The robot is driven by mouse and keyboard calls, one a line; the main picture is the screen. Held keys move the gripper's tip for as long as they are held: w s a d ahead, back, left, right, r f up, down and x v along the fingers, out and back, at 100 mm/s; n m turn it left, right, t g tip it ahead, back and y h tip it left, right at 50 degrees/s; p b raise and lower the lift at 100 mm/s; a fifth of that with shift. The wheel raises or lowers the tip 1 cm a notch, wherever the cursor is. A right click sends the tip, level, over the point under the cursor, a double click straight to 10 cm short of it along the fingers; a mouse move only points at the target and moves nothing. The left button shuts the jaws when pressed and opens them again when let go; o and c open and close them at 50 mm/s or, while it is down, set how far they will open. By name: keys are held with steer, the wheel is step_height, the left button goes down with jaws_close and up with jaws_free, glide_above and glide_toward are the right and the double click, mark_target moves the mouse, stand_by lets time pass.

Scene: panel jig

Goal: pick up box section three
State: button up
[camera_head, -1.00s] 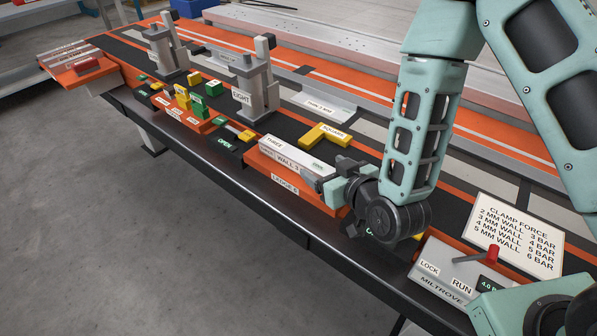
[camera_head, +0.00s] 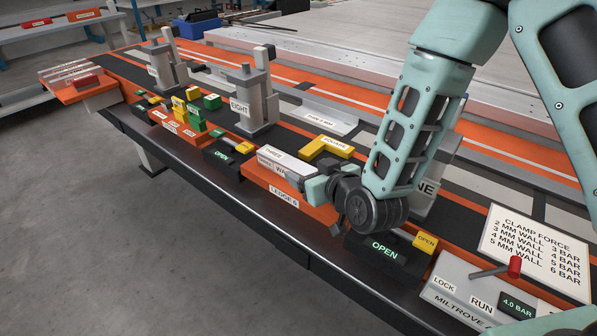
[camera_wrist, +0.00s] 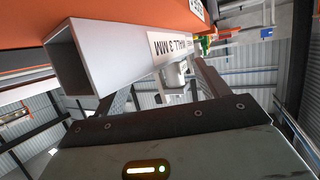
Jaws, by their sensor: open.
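Box section three (camera_head: 283,158) is a pale grey hollow bar with white labels reading THREE and WALL. It lies on the orange ledge (camera_head: 262,188) at the bench's front edge. My gripper (camera_head: 310,184) is open at the bar's right part and hides that end in the head view. In the wrist view the bar (camera_wrist: 105,58) crosses close in front of my gripper (camera_wrist: 160,88), its square hollow end at the left and a WALL 3 MM label facing me. The dark fingers are spread apart. I cannot tell whether they touch the bar.
A grey upright marked EIGHT (camera_head: 250,98) and a yellow square (camera_head: 325,147) stand behind the bar. A black box reading OPEN (camera_head: 385,252) and a control panel (camera_head: 478,290) with a red-knobbed lever lie to the right. Green and yellow blocks (camera_head: 190,112) stand further left.

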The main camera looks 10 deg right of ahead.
mark_target(299, 172)
steer(key=shift+x, duration=1.45)
steer(key=shift+s, duration=0.1)
steer(key=c, duration=1.5)
